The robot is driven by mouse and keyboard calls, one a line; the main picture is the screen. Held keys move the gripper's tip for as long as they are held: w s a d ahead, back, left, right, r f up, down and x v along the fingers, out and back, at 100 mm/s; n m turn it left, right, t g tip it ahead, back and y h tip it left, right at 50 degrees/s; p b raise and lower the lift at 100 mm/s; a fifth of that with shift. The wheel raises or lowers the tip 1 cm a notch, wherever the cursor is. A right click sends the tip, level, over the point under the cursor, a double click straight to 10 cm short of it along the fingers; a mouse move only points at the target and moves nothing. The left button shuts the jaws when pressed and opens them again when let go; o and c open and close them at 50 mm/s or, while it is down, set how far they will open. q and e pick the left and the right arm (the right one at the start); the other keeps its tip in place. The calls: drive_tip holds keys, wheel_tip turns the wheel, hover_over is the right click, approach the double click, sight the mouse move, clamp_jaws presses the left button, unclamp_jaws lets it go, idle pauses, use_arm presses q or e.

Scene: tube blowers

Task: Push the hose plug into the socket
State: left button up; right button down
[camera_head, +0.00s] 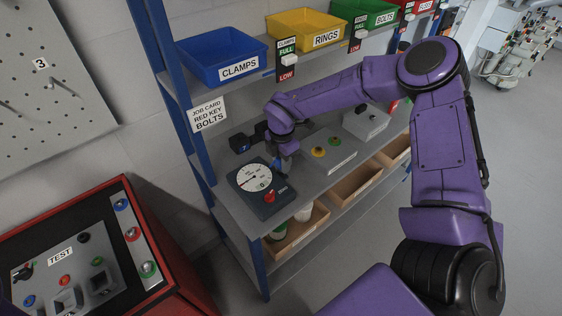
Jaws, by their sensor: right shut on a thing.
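My right arm reaches in from the right to the middle shelf. The gauge box (244,197) has a round white dial (254,178) and a red knob (269,196). A small black block (240,143) with a blue mark stands left of the gripper. I cannot make out the socket or a hose. My left gripper is out of view.
Blue, yellow and green bins stand on the upper shelf, the blue one (222,48) marked CLAMPS. Right of the gripper are a panel with yellow and green buttons (327,150) and a grey box (365,122). A red TEST console (175,265) stands at the lower left.

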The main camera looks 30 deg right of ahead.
drive_tip(key=shift+f+b, duration=0.75)
drive_tip(key=shift+b, duration=0.05)
idle(0.7)
drive_tip(key=c, duration=0.7)
unclamp_jaws()
drive_tip(key=shift+c, duration=0.2)
drive_tip(key=shift+r, duration=0.1)
